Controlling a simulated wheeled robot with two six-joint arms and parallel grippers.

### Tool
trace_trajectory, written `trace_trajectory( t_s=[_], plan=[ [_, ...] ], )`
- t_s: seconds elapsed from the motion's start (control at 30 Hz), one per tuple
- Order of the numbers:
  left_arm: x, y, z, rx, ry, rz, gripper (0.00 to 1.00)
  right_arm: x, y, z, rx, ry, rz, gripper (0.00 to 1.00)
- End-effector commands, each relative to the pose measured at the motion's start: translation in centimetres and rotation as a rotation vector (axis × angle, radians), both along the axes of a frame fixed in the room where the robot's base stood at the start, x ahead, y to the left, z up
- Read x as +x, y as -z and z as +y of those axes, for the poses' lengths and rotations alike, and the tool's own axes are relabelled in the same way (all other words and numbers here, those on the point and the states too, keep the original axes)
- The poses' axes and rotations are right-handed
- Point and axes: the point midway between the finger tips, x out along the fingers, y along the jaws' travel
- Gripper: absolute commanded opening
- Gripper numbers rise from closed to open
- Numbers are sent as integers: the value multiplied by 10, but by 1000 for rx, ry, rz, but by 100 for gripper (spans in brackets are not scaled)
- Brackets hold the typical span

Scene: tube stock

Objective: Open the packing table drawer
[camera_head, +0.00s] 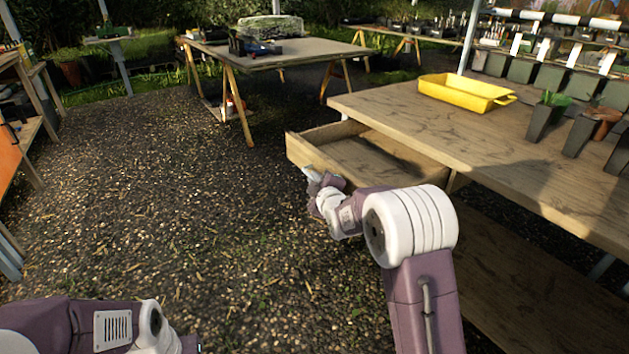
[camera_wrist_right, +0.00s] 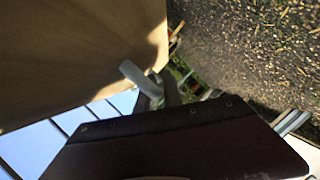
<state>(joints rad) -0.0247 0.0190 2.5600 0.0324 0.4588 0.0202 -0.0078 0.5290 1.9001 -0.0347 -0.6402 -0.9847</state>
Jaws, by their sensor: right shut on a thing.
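The packing table (camera_head: 400,110) is wooden and stands on the right in the head view. Its drawer (camera_head: 300,150) is pulled out toward the left, and its inside shows empty. My right gripper (camera_head: 312,175) is at the drawer's front face. In the right wrist view a pale grey handle (camera_wrist_right: 137,77) lies at the fingertips, close to the wooden drawer front (camera_wrist_right: 80,50). The right gripper is shut on this handle. My left arm (camera_head: 100,325) shows at the lower left of the head view, and its fingers are not clearly visible.
A yellow tray (camera_head: 465,92) sits on the packing table. Dark pots (camera_head: 545,115) stand along its right side. A second wooden table (camera_head: 290,52) stands further back. The gravel floor (camera_head: 150,180) left of the drawer is clear.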

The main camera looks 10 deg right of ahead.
Motion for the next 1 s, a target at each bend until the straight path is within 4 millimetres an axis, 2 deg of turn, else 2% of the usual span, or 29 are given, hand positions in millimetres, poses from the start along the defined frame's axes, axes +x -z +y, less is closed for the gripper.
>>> trace_trajectory(
  t_s=[0.43, 0.47, 0.5, 0.83, 1.0],
  plan=[
    [0, 0, 0, 0, 0, 0, 0, 0, 0, 0, 0, 0, 1, 0],
    [0, 0, 0, 0, 0, 0, 0, 0, 0, 0, 0, 0, 1, 16],
    [0, 0, 0, 0, 0, 0, 0, 0, 0, 0, 0, -1, 1, 20],
    [0, -1, 0, 0, 0, 0, 0, -2, -1, 0, 0, 0, 0, 20],
    [0, -10, 0, 0, 0, 0, 0, -22, -8, -1, 0, 0, 0, 20]
  ],
)
